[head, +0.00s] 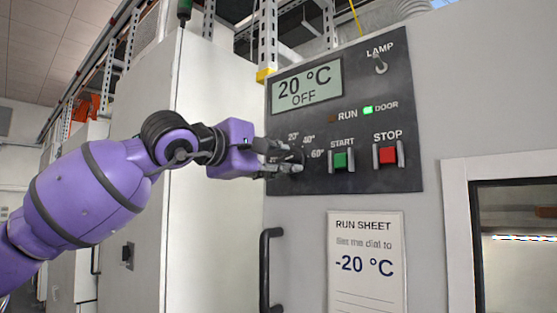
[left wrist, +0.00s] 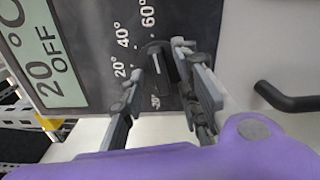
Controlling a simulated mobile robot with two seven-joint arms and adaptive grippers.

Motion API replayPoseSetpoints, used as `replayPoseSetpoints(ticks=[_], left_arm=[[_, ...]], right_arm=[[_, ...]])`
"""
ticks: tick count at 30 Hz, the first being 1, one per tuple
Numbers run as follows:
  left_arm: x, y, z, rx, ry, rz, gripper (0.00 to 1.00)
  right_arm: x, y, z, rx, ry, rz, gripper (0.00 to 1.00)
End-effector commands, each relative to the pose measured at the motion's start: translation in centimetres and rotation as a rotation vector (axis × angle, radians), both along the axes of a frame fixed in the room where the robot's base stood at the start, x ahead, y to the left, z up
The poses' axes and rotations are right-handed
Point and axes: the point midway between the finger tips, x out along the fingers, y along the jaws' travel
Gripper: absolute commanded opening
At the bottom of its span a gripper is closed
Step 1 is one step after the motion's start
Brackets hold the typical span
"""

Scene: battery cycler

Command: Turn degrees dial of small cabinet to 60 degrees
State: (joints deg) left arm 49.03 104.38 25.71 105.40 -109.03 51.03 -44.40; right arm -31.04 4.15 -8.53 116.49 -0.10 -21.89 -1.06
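The small cabinet's degrees dial is a black round knob (left wrist: 155,62) with a pale line on it. It sits among the printed marks 20°, 40° and 60° at the lower left of the dark panel (head: 400,90). In the head view my left gripper (head: 290,158) is at the dial and mostly hides it. In the left wrist view its two grey fingers (left wrist: 158,68) are spread, one on each side of the knob. I cannot tell whether they touch it. The display (head: 307,86) reads 20 °C OFF. My right gripper is not in view.
START (head: 341,161) and STOP (head: 387,155) buttons lie right of the dial, with a LAMP switch (head: 380,64) above. A run sheet (head: 366,262) reading -20 °C and a black handle (head: 267,270) are below.

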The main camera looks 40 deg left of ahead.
Motion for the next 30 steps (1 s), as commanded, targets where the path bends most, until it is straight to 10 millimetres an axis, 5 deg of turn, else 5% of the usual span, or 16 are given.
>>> replayPoseSetpoints(ticks=[13, 30], left_arm=[[-1.3, 0.0, 0.0, -0.005, -0.001, -0.005, 0.31], [-11.3, 0.9, 0.0, -0.001, -0.001, -0.001, 0.31]], right_arm=[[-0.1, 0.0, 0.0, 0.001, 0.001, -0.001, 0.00], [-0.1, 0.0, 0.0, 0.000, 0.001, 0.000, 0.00]])
